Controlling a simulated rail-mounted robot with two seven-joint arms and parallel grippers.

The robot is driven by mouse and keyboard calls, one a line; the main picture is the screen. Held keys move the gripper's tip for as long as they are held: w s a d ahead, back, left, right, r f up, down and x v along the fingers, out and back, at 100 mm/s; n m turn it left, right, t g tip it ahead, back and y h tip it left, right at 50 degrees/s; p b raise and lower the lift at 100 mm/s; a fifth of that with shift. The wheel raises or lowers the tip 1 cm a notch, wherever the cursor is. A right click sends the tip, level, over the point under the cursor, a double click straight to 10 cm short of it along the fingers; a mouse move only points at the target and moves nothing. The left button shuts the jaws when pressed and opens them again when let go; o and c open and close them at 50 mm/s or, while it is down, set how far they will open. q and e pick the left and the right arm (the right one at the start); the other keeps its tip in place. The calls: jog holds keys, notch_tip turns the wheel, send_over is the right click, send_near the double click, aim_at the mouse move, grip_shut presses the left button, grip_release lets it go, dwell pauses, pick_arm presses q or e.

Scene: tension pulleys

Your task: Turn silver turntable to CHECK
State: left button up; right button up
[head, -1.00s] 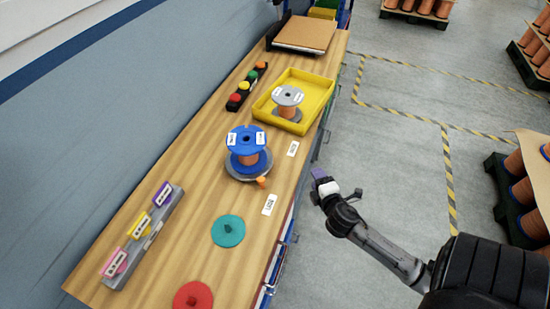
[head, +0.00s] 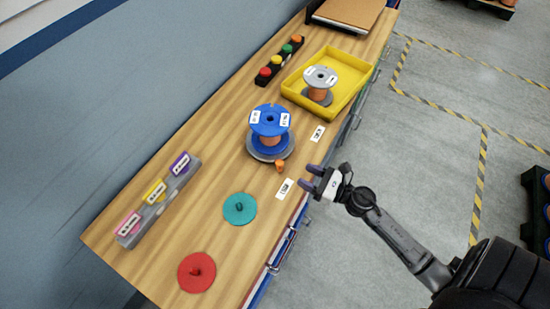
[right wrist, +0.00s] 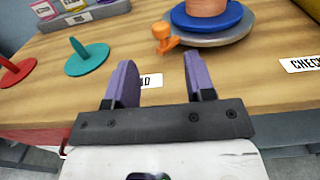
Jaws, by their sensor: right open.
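The silver turntable (head: 267,160) is a grey disc on the wooden bench, with a blue-flanged spool of copper-coloured wire (head: 270,122) standing on it. An orange knob (head: 280,166) sits at its near edge, on the side of the LOAD label (head: 284,189). The CHECK label (head: 318,133) lies farther along the bench edge. In the right wrist view the turntable rim (right wrist: 215,41), orange knob (right wrist: 163,38) and CHECK label (right wrist: 302,63) show ahead. My right gripper (head: 308,178) is open and empty at the bench edge, its purple fingers (right wrist: 157,82) apart from the knob. My left gripper is out of view.
A yellow tray (head: 292,94) holds a grey spool (head: 320,77). Teal (head: 240,209) and red (head: 197,272) pegged discs lie toward the near end. A button strip (head: 279,62) and a label rack (head: 160,203) stand toward the wall. The aisle floor is clear.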

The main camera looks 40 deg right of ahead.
jog(key=p+x, duration=0.1)
jog(key=x, duration=1)
jog(key=shift+w, duration=0.4)
grip_shut()
